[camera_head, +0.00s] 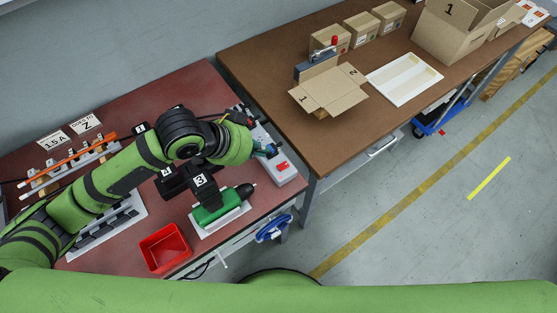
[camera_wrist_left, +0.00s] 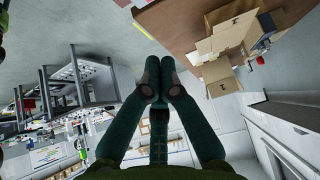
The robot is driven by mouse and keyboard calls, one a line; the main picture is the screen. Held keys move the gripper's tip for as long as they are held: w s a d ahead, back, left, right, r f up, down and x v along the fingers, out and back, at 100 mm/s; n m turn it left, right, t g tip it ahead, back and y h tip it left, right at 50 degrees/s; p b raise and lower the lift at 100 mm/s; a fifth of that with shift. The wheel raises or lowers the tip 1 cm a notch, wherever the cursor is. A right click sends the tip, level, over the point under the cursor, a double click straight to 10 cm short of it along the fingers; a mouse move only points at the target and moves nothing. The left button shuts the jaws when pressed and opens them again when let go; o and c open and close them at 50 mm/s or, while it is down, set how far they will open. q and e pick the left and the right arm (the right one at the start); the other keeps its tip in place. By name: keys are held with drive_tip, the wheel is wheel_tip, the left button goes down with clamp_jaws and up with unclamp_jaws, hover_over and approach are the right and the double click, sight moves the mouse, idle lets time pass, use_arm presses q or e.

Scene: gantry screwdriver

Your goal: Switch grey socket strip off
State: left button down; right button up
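A long light grey strip with a red patch like a switch (camera_head: 285,176) lies along the right end of the red-brown bench in the head view. My left arm covers part of it, and I cannot tell the switch's position. My left gripper (camera_head: 269,151) is over this strip, close to the red patch; whether it touches is unclear. In the left wrist view my left gripper (camera_wrist_left: 156,85) has its fingertips together with nothing visible between them. Another pale strip with an orange strip beside it (camera_head: 68,166) lies at the bench's left. My right gripper is out of view.
A green tool on a white base (camera_head: 212,214), marked 3, stands near the gripper. A red bin (camera_head: 165,247) is at the bench's front. A brown table (camera_head: 290,104) with cardboard boxes (camera_head: 328,90) stands to the right. Floor to the right is mostly clear.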

use_arm(q)
hover_over(282, 166)
drive_tip(key=f, duration=0.4)
drive_tip(key=s+a+f, duration=0.1)
drive_tip(key=f, duration=0.1)
drive_tip(key=shift+f+p, duration=0.3)
drive_tip(key=shift+p, duration=0.05)
wheel_tip(282, 166, down, 4)
drive_tip(key=shift+w+d+r+p, duration=0.1)
drive_tip(key=shift+w+r+p, duration=0.05)
drive_tip(key=shift+p, duration=0.15)
drive_tip(key=shift+f, duration=0.6)
drive_tip(key=shift+a+f, duration=0.2)
drive_tip(key=shift+f, duration=0.2)
drive_tip(key=shift+d+r, duration=0.1)
drive_tip(key=shift+w+d+r+p, duration=0.2)
drive_tip(key=shift+w+d+p, duration=0.15)
drive_tip(key=shift+d, duration=0.2)
